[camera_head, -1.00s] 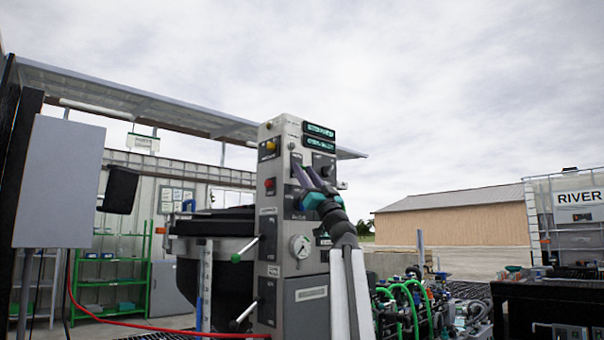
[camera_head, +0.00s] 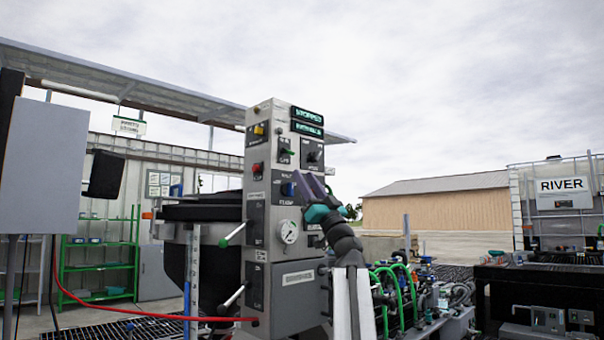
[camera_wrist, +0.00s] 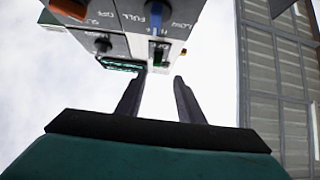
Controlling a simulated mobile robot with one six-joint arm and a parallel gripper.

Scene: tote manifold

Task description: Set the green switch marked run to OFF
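The upper display (camera_head: 307,114) appears to read STOPPED. My gripper (camera_head: 308,177) is below and right of the green switch, near the blue switch (camera_head: 288,189), and apart from the green one. In the wrist view my gripper (camera_wrist: 159,79) is open with nothing between its fingers.
A black knob (camera_head: 314,156) sits right of the green switch. A red button (camera_head: 257,168) and a yellow control (camera_head: 259,130) are on the tower's left face. Open air lies to the tower's upper right.

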